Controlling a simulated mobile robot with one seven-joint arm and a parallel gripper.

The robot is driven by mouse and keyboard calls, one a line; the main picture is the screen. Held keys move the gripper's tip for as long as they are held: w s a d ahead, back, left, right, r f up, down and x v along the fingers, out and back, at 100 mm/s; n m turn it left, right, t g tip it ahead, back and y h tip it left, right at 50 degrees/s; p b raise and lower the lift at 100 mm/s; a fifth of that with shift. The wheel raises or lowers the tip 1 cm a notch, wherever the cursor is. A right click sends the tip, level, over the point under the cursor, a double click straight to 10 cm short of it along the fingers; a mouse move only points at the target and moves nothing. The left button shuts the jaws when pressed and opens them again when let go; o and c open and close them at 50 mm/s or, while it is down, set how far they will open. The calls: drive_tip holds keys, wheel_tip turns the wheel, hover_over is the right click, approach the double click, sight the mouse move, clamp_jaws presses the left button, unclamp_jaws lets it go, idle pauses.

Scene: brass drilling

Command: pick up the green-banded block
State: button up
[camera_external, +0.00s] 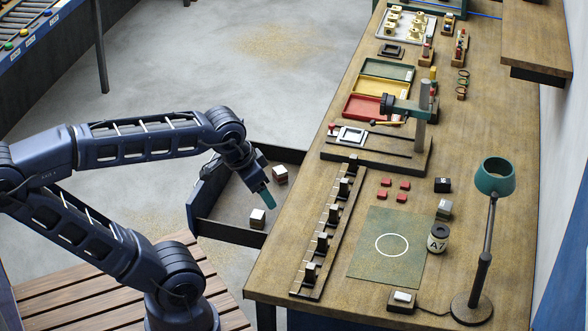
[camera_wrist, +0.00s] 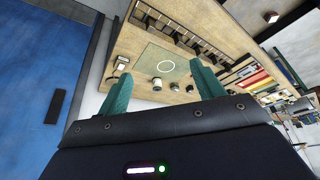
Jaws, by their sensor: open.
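My gripper (camera_external: 266,199) hangs over the open drawer at the bench's left side, its teal fingers pointing down and empty. In the wrist view its two fingers (camera_wrist: 163,88) stand wide apart with nothing between them. One small block (camera_external: 257,218) with a white top and dark lower part sits in the drawer, below the gripper. Another pale-topped block (camera_external: 280,174) with a brownish band sits farther back in it. A grey-green block (camera_external: 444,208) stands on the bench behind the jar. I cannot tell for sure which block is green-banded.
The drawer's walls (camera_external: 231,233) surround the gripper closely. On the bench are a slotted rack (camera_external: 328,233), a green mat (camera_external: 372,262), a jar marked A7 (camera_external: 437,238), a dark block (camera_external: 442,185), red pieces (camera_external: 386,182), a drill stand (camera_external: 421,130) and a lamp (camera_external: 484,260).

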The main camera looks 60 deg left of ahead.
drive_tip(key=n+g+h, duration=0.2)
drive_tip(key=n+h, duration=0.1)
drive_tip(key=n, duration=2.3)
hover_over(444, 204)
drive_tip(key=s+a, duration=0.2)
wheel_tip(444, 204, down, 21)
drive_tip(key=x, duration=0.5)
drive_tip(key=shift+d+f, duration=0.1)
drive_tip(key=shift+d, duration=0.05)
drive_tip(key=shift+h, duration=0.3)
drive_tip(key=shift+a+x, duration=0.2)
drive_tip(key=shift+x, duration=1.05)
drive_tip(key=shift+a+x, duration=0.2)
drive_tip(key=shift+x, duration=1.05)
drive_tip(key=shift+w+f, duration=0.1)
clamp_jaws()
